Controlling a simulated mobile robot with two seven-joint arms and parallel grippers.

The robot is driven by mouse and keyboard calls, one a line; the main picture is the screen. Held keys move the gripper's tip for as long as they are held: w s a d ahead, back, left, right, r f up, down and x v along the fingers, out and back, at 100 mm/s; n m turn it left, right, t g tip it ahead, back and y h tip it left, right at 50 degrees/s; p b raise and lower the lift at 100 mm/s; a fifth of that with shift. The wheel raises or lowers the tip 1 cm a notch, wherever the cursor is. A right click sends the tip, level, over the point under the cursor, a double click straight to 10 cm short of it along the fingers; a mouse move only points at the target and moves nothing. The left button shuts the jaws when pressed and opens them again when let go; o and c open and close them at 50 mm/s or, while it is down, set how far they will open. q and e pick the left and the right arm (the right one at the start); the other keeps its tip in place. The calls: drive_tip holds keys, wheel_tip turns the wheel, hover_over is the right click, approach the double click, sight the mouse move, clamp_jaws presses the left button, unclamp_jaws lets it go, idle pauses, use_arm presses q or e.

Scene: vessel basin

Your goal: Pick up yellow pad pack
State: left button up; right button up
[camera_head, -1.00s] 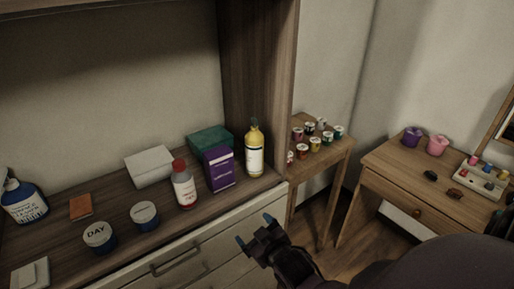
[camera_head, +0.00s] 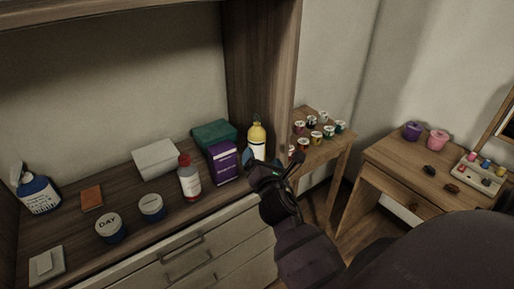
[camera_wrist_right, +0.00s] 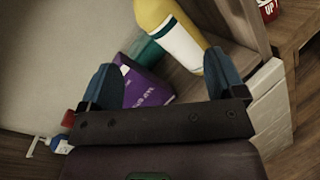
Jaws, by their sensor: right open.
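I see no plainly yellow pack on the wooden dresser top. The yellow thing there is a bottle (camera_head: 257,137) with a white label and dark cap, standing upright at the right end. It also shows in the right wrist view (camera_wrist_right: 168,25), beyond the fingers. A purple box (camera_head: 223,163) with white print stands left of it, and also shows between the fingers in the right wrist view (camera_wrist_right: 142,86). My right gripper (camera_head: 264,166) is open and empty, in front of the bottle and hiding its lower part. Its blue fingertips also show in the right wrist view (camera_wrist_right: 160,78). My left gripper is out of view.
A red-capped bottle (camera_head: 188,180), a teal box (camera_head: 213,133), a white box (camera_head: 156,158) and two round jars, one marked DAY (camera_head: 110,227), stand left of the gripper. The upright wooden panel (camera_head: 262,70) rises behind the bottle. Small jars crowd a side table (camera_head: 327,150).

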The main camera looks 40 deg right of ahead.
sight(258, 130)
drive_tip(key=shift+w+d+r+n+h, duration=0.1)
drive_tip(key=shift+w+d+n, duration=0.85)
drive_tip(key=shift+w, duration=0.65)
drive_tip(key=shift+w+d+n+h, duration=0.1)
drive_tip(key=shift+w+d+n, duration=0.6)
drive_tip(key=shift+w+n, duration=0.75)
drive_tip(key=shift+w+d+r+n+h, duration=0.1)
drive_tip(key=shift+w+d+n, duration=0.75)
drive_tip(key=shift+w, duration=0.95)
drive_tip(key=c, duration=1)
drive_tip(key=shift+c, duration=0.2)
drive_tip(key=shift+r, duration=0.35)
wheel_tip(258, 130, up, 3)
drive_tip(key=shift+s+r+p, duration=0.1)
drive_tip(key=shift+p, duration=0.45)
drive_tip(key=v, duration=1.8)
drive_tip(key=shift+f+b, duration=0.25)
drive_tip(key=shift+b, duration=0.15)
